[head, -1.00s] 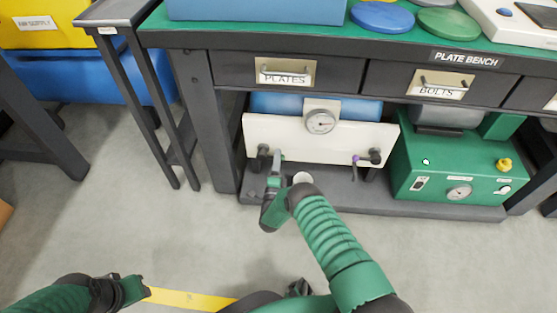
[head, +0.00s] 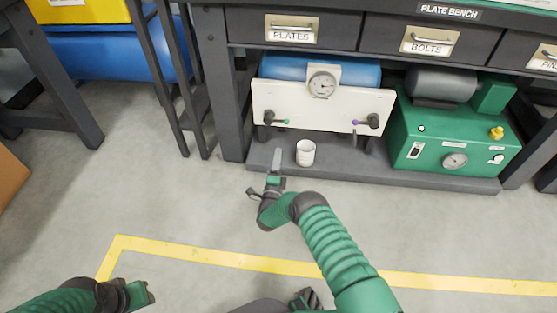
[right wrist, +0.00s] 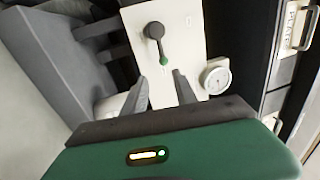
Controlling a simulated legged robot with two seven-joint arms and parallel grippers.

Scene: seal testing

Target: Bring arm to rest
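My right gripper (head: 275,171) is in front of the bench's lower shelf, below and apart from the white panel (head: 315,108). In the right wrist view its two fingers (right wrist: 160,92) are spread, with nothing between them. Beyond them, the black valve lever with a green tip (right wrist: 158,45) is on the panel; this valve also shows at the panel's left in the head view (head: 270,118). The panel's right valve (head: 372,121) has a purple-tipped lever. My left gripper (head: 140,293) is low at the left over the floor, and its finger gap is not clear.
A white cup (head: 305,152) stands on the shelf beside my right gripper. A gauge (head: 322,83) tops the panel. A green pump box (head: 455,140) is on the right. Drawers (head: 292,29) hang above. The floor (head: 190,205) with yellow tape is clear.

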